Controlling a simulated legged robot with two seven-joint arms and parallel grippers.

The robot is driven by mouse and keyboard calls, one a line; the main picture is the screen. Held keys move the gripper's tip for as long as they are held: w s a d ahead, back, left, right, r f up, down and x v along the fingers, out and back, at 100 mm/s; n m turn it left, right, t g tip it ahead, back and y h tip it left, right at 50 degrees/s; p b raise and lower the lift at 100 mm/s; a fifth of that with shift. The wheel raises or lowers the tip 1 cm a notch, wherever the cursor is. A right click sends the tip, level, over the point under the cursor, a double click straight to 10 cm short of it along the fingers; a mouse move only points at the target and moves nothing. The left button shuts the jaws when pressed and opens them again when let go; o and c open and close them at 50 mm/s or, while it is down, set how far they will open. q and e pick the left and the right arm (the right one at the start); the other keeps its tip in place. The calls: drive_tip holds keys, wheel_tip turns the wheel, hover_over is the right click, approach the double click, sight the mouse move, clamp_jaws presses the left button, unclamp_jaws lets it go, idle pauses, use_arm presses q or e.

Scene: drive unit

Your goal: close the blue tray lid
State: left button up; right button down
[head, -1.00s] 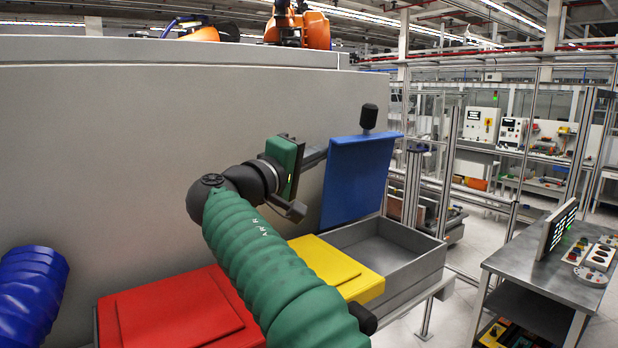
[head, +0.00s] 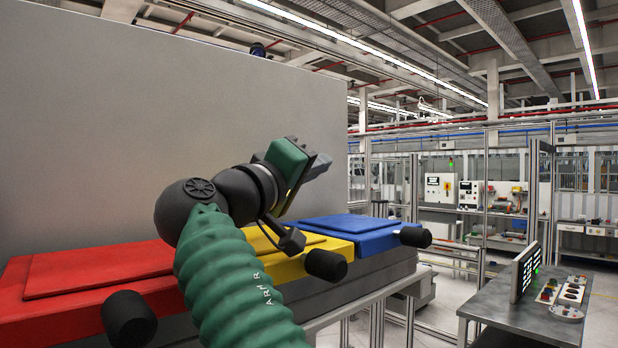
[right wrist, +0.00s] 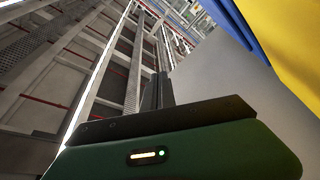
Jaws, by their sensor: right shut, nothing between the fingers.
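The blue tray lid (head: 350,228) lies flat on its tray at the right end of the row in the head view. Its black knob (head: 415,237) points out to the front right. My right gripper (head: 318,168) is raised above the yellow and blue lids, apart from them. Its fingers are together and empty; they also show in the right wrist view (right wrist: 158,90). A strip of the blue lid (right wrist: 232,22) shows at that view's upper right. My left gripper is out of the head view.
The yellow lid (head: 285,262) and the red lid (head: 90,265) are also down, each with a black knob in front. A large grey wall (head: 200,90) stands behind the trays. A grey table (head: 540,315) with a display stands at right.

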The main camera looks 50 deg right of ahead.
drive_tip(key=shift+s+f, duration=0.15)
drive_tip(key=shift+f, duration=0.05)
idle(0.4)
wheel_tip(320, 180, up, 4)
drive_tip(key=p, duration=0.3)
drive_tip(key=s+a+b, duration=0.4)
drive_tip(key=s+a, duration=0.6)
drive_tip(key=a, duration=0.2)
drive_tip(key=shift+s+r+b, duration=0.25)
drive_tip(key=shift+r+b, duration=0.05)
drive_tip(key=shift+r, duration=0.15)
